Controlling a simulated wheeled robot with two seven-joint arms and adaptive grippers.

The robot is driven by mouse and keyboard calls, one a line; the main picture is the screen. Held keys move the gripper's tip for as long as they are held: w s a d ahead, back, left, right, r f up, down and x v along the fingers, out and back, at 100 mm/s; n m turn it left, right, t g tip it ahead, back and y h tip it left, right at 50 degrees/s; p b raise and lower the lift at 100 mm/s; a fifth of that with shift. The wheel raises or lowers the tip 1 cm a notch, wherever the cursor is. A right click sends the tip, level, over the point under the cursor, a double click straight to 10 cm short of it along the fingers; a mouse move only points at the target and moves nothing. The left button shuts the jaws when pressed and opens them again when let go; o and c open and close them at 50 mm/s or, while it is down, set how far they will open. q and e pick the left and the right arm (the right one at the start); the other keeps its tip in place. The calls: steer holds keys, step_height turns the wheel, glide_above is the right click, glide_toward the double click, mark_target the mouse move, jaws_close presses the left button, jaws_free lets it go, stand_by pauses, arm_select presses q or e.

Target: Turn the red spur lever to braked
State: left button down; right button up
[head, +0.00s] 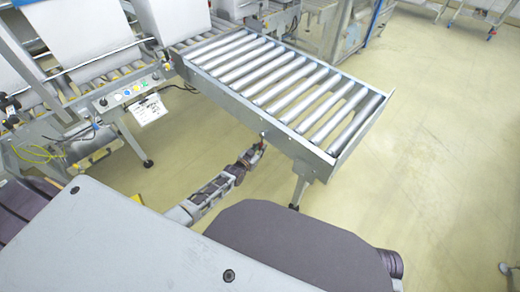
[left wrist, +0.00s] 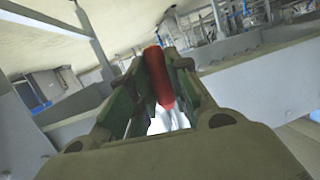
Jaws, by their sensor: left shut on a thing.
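The red spur lever (left wrist: 158,78) shows in the left wrist view as a red rounded grip between the fingers of my left gripper (left wrist: 157,92). The gripper is shut on it. In the head view my left gripper (head: 258,149) is at the near side rail of the roller conveyor (head: 232,98), with a small bit of red at its tip. The lever's base and its braked marking cannot be made out. My right gripper is not in view.
The roller spur stands on legs, one (head: 299,190) just right of my left gripper. A control panel with buttons (head: 130,91) and a hanging white tag (head: 149,110) are at the left. The floor (head: 440,150) on the right is clear.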

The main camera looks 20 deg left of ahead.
arm_select(q)
steer(key=c, duration=1.3)
jaws_free()
steer(key=shift+s, duration=0.15)
steer(key=shift+v, duration=5.85)
